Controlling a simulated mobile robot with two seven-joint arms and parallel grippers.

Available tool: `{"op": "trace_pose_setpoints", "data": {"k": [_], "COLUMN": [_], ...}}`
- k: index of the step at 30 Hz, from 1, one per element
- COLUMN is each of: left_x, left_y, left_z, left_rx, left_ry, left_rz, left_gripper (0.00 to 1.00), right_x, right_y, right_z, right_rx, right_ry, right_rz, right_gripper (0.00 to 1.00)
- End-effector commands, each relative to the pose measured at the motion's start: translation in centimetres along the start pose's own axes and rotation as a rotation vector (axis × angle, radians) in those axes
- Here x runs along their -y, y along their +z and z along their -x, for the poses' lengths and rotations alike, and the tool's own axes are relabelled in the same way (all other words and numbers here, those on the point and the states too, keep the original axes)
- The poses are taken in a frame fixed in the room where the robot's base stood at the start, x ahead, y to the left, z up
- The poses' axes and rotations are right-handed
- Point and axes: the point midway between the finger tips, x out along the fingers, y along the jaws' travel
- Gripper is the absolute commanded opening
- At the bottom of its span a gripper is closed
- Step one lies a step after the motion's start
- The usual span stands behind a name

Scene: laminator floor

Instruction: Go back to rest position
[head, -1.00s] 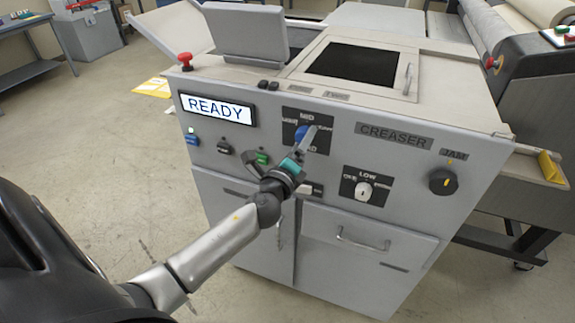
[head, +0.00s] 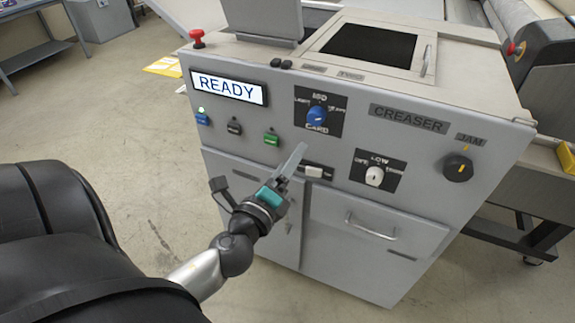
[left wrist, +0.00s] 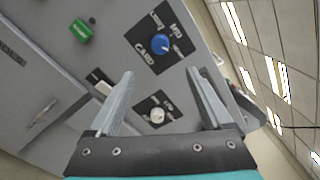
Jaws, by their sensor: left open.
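My left gripper (head: 292,163) is in front of the creaser's grey front panel, below the blue knob, and apart from it. In the left wrist view its two fingers (left wrist: 160,102) stand wide apart with nothing between them. The blue knob (head: 317,114) sits on a black dial plate marked MID and CARD; it also shows in the left wrist view (left wrist: 160,43). My right gripper is not in view.
The creaser (head: 240,170) has a READY display (head: 228,87), a green button (head: 271,138), a white LOW knob (head: 374,176), a black JAM knob (head: 457,168) and a red stop button (head: 197,38). Open floor (head: 130,140) lies to the left.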

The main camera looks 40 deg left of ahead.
Motion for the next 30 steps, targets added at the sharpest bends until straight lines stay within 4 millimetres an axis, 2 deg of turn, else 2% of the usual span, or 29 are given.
{"op": "trace_pose_setpoints", "data": {"k": [21, 23, 26, 29, 30], "left_x": [-0.4, -1.6, -5.5, -11.4, -14.0], "left_y": [-0.2, -0.8, -2.9, -6.1, -7.5], "left_z": [0.3, 0.3, 0.3, 1.1, 1.6], "left_rx": [-0.004, -0.015, -0.05, -0.092, -0.106], "left_ry": [0.008, 0.033, 0.118, 0.255, 0.316], "left_rz": [0.007, 0.028, 0.107, 0.233, 0.29], "left_gripper": [0.83, 0.83, 0.83, 0.83, 0.83], "right_x": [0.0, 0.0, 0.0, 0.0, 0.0], "right_y": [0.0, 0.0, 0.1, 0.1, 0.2], "right_z": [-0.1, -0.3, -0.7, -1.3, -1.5], "right_rx": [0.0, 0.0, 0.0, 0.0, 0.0], "right_ry": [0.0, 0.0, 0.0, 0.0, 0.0], "right_rz": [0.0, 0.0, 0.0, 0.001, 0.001], "right_gripper": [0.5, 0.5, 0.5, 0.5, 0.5]}}
